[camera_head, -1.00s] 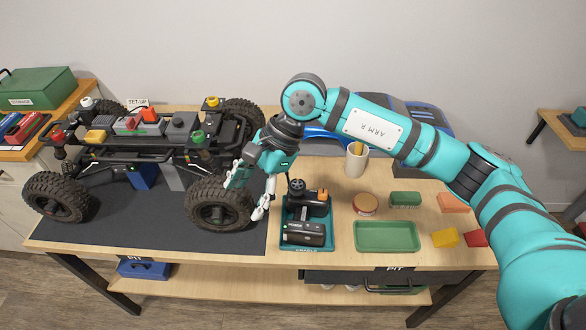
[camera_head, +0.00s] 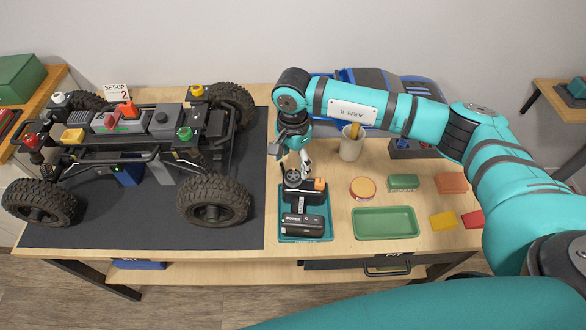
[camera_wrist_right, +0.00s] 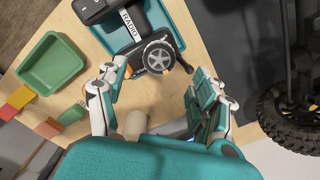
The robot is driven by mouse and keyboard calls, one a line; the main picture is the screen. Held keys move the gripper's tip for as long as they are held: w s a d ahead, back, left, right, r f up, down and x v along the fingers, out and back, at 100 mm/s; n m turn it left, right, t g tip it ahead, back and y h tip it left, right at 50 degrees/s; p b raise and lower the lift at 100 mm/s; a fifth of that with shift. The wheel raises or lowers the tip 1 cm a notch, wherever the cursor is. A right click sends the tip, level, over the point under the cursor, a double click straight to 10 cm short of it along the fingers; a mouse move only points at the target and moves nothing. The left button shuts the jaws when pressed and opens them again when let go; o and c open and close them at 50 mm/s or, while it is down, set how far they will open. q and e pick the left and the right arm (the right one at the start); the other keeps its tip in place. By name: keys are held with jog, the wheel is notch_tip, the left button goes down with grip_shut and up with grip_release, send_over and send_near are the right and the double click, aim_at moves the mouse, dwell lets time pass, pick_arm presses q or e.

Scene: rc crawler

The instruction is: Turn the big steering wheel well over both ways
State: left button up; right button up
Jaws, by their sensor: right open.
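The big steering wheel is the dark ridged wheel (camera_head: 291,174) on the side of the black radio (camera_head: 303,221), which sits in a teal tray (camera_head: 328,236). My right gripper (camera_head: 295,157) hangs just above and behind the wheel. In the right wrist view its two fingers (camera_wrist_right: 155,82) are open and spread to either side below the wheel, with nothing between them. I cannot tell if either finger touches it. My left gripper is not in view.
The crawler (camera_head: 140,135) stands on a dark mat (camera_head: 150,236) to the left. A green tray (camera_head: 386,223), a round tin (camera_head: 363,188) and several coloured blocks lie to the right. A cream cup (camera_head: 351,146) stands close behind, beside the right forearm.

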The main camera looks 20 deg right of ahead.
aim_at(293, 175)
jog(key=f, duration=0.4)
jog(key=shift+s+a+f+p, duration=0.1)
jog(key=shift+s+p, duration=0.1)
jog(key=shift+p, duration=0.2)
jog(key=shift+w+f, duration=0.15)
jog(key=shift+f, duration=0.6)
